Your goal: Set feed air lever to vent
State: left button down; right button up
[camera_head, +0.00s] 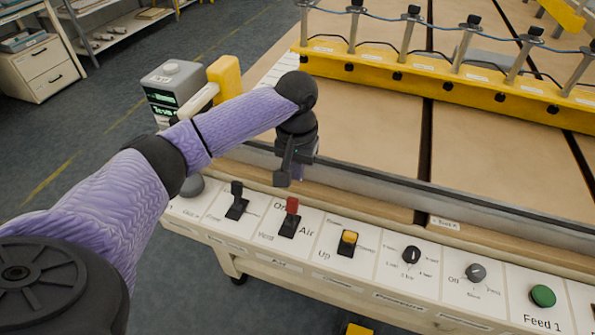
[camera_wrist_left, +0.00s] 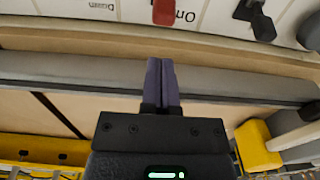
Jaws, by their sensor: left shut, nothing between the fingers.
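The red lever (camera_head: 291,205) stands on a dark base in the white panel section marked "Air", with "On" printed at its upper left and "Vent" at its lower left. Its handle points up toward the "On" side; the exact tilt is hard to tell. The red lever tip also shows at the top edge of the left wrist view (camera_wrist_left: 164,12), beside the inverted "On" print. My left gripper (camera_head: 284,178) is just above and behind the lever, fingers down, apart from it. Its fingers (camera_wrist_left: 162,72) are shut together and empty. My right gripper is not in view.
A black lever (camera_head: 236,203) stands left of the red one. A yellow-topped switch (camera_head: 348,240), a black knob (camera_head: 411,254), a grey knob (camera_head: 475,272) and a green button (camera_head: 543,295) lie to the right. A grey rail (camera_head: 380,183) runs behind the panel.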

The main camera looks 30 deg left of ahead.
aim_at(291, 212)
pick_arm(q)
notch_tip(291, 212, down, 5)
jog(key=shift+f+b, duration=0.2)
jog(key=shift+b, duration=0.75)
jog(key=shift+f, duration=0.55)
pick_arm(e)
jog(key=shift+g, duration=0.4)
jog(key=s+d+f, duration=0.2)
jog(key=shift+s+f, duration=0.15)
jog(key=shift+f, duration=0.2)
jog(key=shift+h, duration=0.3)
